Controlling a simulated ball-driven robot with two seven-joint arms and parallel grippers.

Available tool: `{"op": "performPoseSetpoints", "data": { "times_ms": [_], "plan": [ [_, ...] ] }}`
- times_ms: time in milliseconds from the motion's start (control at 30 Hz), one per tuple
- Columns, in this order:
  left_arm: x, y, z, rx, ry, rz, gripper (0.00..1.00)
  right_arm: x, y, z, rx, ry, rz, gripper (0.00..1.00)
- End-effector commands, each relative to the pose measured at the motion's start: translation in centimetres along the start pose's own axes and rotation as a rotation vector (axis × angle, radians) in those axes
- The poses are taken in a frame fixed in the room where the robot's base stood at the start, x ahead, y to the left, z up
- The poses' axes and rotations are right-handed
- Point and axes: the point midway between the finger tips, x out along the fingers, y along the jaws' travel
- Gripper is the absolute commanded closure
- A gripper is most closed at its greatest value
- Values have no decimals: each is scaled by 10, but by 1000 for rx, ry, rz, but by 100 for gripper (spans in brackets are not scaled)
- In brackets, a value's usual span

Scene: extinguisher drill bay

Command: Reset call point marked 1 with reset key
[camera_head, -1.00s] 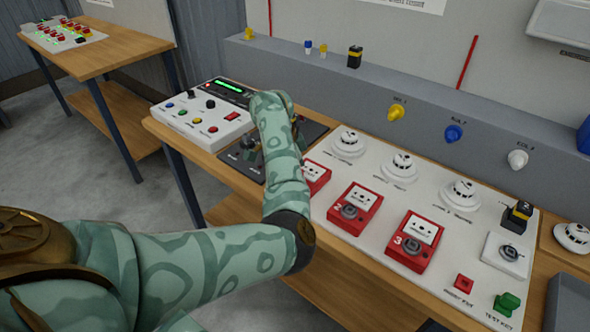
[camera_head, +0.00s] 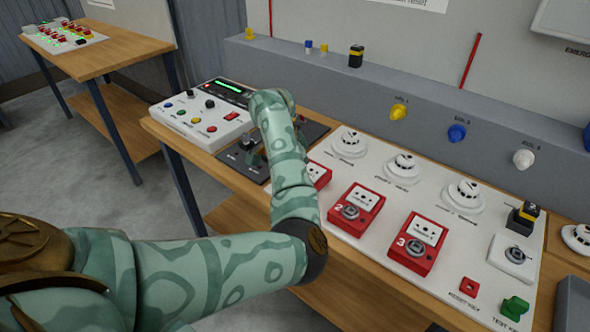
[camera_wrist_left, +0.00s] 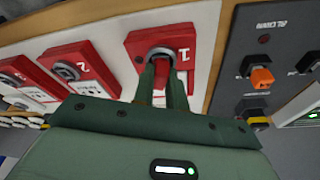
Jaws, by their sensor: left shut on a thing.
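The call point marked 1 (camera_wrist_left: 196,50) is a red box with a round grey lock; in the head view (camera_head: 319,174) my left arm hides most of it. In the left wrist view my left gripper (camera_wrist_left: 165,78) is right at that lock, its fingers close together around something red, apparently the reset key (camera_wrist_left: 163,76). The fingers hide most of it, and I cannot tell how deep it sits in the lock or how far it is turned. My right gripper is in neither view.
Call points 2 (camera_head: 357,208) and 3 (camera_head: 415,243) stand beside call point 1 on the white panel. A red reset key spot (camera_head: 469,287) and a green test key (camera_head: 514,308) are at the front right. A dark switch panel (camera_wrist_left: 270,75) lies close on the other side.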

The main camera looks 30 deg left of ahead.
Motion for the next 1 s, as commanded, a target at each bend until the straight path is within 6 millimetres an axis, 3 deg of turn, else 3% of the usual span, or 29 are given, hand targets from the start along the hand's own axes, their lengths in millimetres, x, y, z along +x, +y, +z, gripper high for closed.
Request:
{"op": "performPoseSetpoints", "data": {
  "times_ms": [1000],
  "plan": [
    [0,1,0,-192,1,-53,100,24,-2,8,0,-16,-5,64]
  ]
}}
